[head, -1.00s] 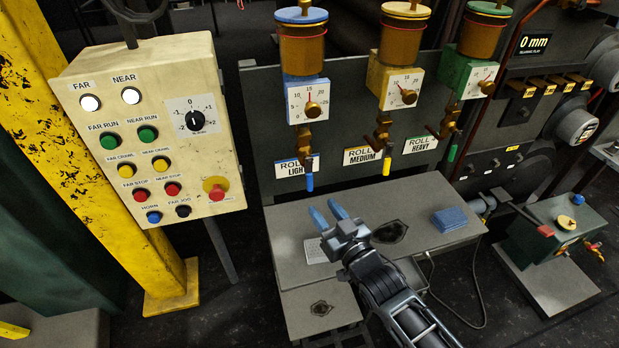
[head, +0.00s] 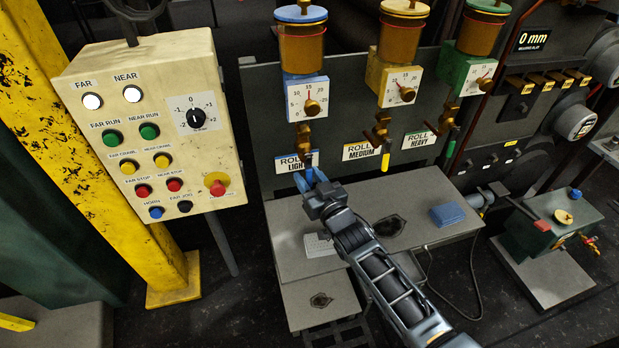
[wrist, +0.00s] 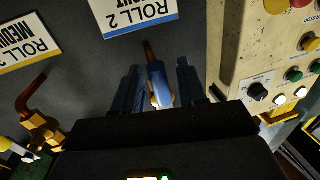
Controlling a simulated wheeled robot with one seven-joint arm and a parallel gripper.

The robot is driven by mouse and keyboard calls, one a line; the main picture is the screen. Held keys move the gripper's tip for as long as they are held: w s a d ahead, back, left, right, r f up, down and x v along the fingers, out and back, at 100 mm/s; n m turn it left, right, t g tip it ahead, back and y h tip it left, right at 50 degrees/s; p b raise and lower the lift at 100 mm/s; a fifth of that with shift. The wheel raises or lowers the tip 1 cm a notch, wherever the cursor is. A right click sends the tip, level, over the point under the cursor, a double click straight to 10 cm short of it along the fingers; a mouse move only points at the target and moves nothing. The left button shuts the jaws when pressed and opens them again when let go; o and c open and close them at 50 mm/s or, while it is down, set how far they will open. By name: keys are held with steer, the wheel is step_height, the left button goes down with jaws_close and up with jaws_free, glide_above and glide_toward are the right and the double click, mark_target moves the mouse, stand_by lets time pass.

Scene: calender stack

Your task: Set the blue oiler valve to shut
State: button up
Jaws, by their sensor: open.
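The blue oiler (head: 306,97), with a blue lid and a blue-edged dial plate, is the leftmost of three on the grey panel. Its brass valve (head: 302,137) hangs below the plate. The valve's blue-gripped lever is mostly hidden behind my gripper in the head view. In the wrist view the blue lever grip (wrist: 160,90) lies between my two blue fingers. My gripper (head: 305,180) is open at the lever, in front of the "ROLL 2 LIGHT" label (head: 291,162). I cannot tell whether a finger touches the lever.
The yellow oiler (head: 394,84) and the green oiler (head: 470,75) hang to the right, each with its own lever. A cream control box (head: 205,100) with several buttons stands close on the left. A grey shelf (head: 290,235) below carries a blue block (head: 447,215).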

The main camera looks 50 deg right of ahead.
steer(key=shift+c, duration=0.4)
jaws_close()
